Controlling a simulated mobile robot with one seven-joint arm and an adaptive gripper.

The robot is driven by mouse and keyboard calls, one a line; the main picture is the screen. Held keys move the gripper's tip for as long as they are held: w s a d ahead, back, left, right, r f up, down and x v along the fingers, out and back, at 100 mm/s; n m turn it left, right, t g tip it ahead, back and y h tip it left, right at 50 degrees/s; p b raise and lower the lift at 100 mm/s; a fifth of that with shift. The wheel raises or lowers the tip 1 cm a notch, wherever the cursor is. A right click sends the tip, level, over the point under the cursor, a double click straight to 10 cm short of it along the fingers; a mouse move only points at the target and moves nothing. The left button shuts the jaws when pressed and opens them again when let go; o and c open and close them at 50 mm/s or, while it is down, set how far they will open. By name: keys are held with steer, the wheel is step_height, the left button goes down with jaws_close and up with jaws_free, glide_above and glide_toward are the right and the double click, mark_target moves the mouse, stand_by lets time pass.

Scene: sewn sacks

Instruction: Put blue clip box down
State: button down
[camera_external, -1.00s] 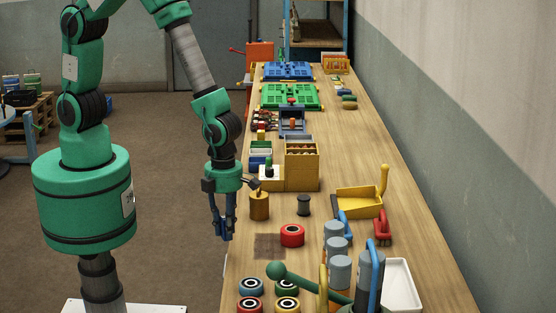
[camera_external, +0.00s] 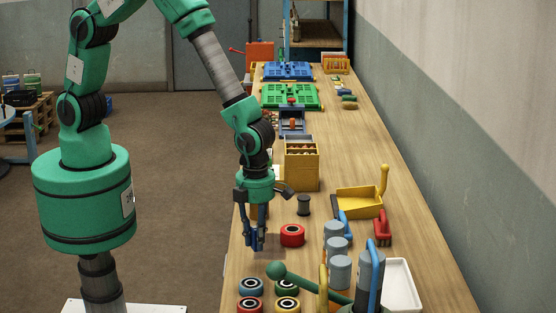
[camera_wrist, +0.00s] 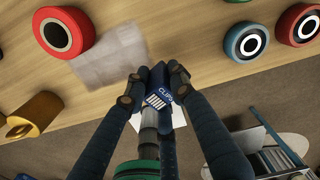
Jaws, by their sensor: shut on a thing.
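My gripper (camera_external: 254,240) is shut on the blue clip box, over the near left part of the workbench. In the wrist view the blue clip box (camera_wrist: 157,88) shows between the fingertips of my gripper (camera_wrist: 153,80), with "CLIPS" lettering and white stripes on it. In the external view the fingers largely hide the box and that patch. I cannot tell how high the box is above the bench.
A red roll (camera_external: 292,236) stands close to the right of my gripper. Several ringed rolls (camera_external: 250,287) sit nearer the camera, beside a green ball-ended handle (camera_external: 277,270). Grey cylinders (camera_external: 339,270) stand to the right.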

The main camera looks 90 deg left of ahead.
steer(key=w+d, duration=0.1)
steer(key=w, duration=0.1)
steer(key=w+d, duration=0.1)
steer(key=w, duration=0.1)
steer(key=w+d, duration=0.1)
steer(key=w, duration=0.1)
steer(key=shift+f, duration=0.35)
steer(key=shift+f, duration=1.7)
steer(key=shift+f, duration=0.1)
steer(key=c, duration=1.5)
jaws_free()
steer(key=shift+f, duration=0.1)
steer(key=shift+o, duration=0.2)
step_height(320, 180, up, 12)
steer(key=shift+r, duration=0.2)
